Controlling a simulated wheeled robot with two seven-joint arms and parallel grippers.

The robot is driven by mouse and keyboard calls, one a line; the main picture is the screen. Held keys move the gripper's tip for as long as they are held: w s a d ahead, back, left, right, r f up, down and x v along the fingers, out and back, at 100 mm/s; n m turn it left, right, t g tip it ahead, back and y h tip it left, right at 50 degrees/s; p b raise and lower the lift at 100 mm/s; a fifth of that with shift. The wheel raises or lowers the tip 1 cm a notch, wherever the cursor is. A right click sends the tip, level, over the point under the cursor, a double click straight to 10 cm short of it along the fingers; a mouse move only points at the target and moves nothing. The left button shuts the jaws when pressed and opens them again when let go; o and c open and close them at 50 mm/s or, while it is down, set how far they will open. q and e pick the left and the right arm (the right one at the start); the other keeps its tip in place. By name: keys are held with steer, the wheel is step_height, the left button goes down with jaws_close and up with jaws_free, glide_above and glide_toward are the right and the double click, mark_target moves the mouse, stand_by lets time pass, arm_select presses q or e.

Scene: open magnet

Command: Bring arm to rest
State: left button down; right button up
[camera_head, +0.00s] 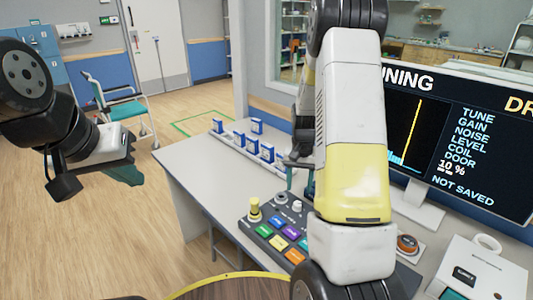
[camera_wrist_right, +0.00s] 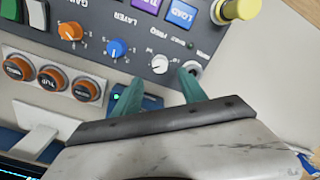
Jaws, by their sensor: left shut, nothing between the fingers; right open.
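My left gripper (camera_head: 124,172) is shut and empty. It hangs over open floor at the left of the head view, clear of the desk. My right arm (camera_head: 350,130) reaches across the middle of the head view and largely hides its own gripper there. In the right wrist view my right gripper (camera_wrist_right: 157,90) is open, its two teal fingers apart with nothing seen between them. The fingers are over the lower edge of the control panel (camera_wrist_right: 108,22). One fingertip overlaps a small white knob (camera_wrist_right: 195,68); I cannot tell whether they touch.
The desk (camera_head: 195,165) bears several blue-and-white holders (camera_head: 251,143), a panel with coloured buttons (camera_head: 276,243) and a yellow knob (camera_head: 254,210). A monitor (camera_head: 450,140) and an orange button (camera_head: 407,242) stand right of my arm. A teal chair (camera_head: 120,110) stands back left.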

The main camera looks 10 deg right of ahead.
steer(key=s+a+r+n+t, duration=0.1)
steer(key=s+a+r, duration=0.2)
steer(key=r, duration=0.3)
steer(key=s+a+r+n+t+y, duration=0.1)
steer(key=s+a+r, duration=0.15)
steer(key=r, duration=0.35)
steer(key=s+a+r+n+t, duration=0.1)
steer(key=s+a+r, duration=0.15)
steer(key=r, duration=0.45)
steer(key=s+a+r+n+t, duration=0.1)
steer(key=s+a+r, duration=0.1)
steer(key=s, duration=0.5)
steer(key=s+a+r+n+t+y, duration=0.1)
steer(key=s+a+r+t, duration=0.1)
steer(key=s+r, duration=0.3)
steer(key=shift+s+a+n, duration=0.25)
steer(key=shift+s+n, duration=0.05)
steer(key=shift+s, duration=0.8)
steer(key=shift+w, duration=0.1)
